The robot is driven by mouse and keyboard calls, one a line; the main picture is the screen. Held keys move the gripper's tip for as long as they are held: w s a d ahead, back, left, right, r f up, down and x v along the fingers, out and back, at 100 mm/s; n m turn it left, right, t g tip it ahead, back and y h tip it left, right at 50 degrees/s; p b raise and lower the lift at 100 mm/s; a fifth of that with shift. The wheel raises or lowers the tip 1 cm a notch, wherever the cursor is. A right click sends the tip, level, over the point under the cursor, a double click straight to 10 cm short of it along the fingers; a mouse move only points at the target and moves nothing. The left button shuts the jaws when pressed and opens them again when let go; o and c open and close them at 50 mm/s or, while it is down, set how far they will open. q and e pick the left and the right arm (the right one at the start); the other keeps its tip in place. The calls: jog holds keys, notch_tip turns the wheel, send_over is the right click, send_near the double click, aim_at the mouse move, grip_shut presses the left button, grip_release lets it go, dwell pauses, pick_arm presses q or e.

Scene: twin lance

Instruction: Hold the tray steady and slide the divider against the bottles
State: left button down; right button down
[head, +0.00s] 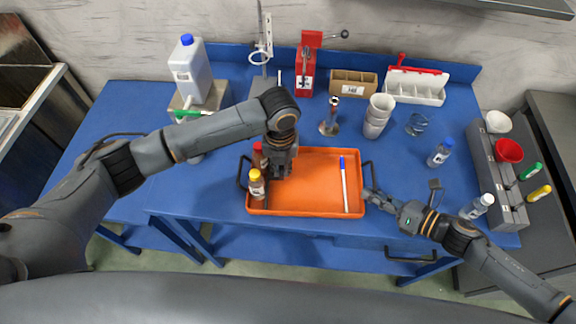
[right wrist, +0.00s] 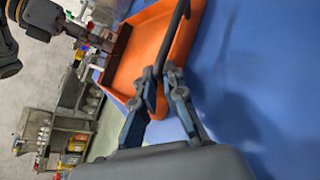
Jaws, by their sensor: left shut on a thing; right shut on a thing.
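The orange tray (head: 310,205) lies on the blue bench and also shows in the right wrist view (right wrist: 135,55). A bottle with a yellow cap (head: 256,190) and a red-topped bottle (head: 257,154) stand at its left end. My left gripper (head: 276,174) points down inside the tray just right of the bottles, shut on the divider. The divider is mostly hidden in the head view; it shows as a dark brown panel in the right wrist view (right wrist: 119,45). Any gap to the bottles is unclear. My right gripper (head: 369,194) is shut on the tray's dark right handle (right wrist: 172,40).
A white marker with a blue cap (head: 343,182) lies in the tray's right part. Stacked cups (head: 378,115), a metal stand (head: 329,127) and a glass beaker (head: 417,124) stand behind.

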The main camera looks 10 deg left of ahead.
aim_at(281, 169)
pick_arm(q)
jog(key=shift+w+a, duration=0.1)
jog(key=shift+a, duration=0.05)
pick_arm(e)
jog(key=shift+d+f, duration=0.15)
jog(key=shift+f, duration=0.05)
pick_arm(q)
jog(key=c, duration=1.4)
grip_release()
jog(key=shift+o, duration=0.2)
notch_tip(281, 169, up, 12)
pick_arm(e)
jog(key=shift+s, duration=0.1)
jog(key=c, duration=1.4)
grip_release()
jog(key=shift+o, duration=0.3)
jog(key=shift+r, duration=0.1)
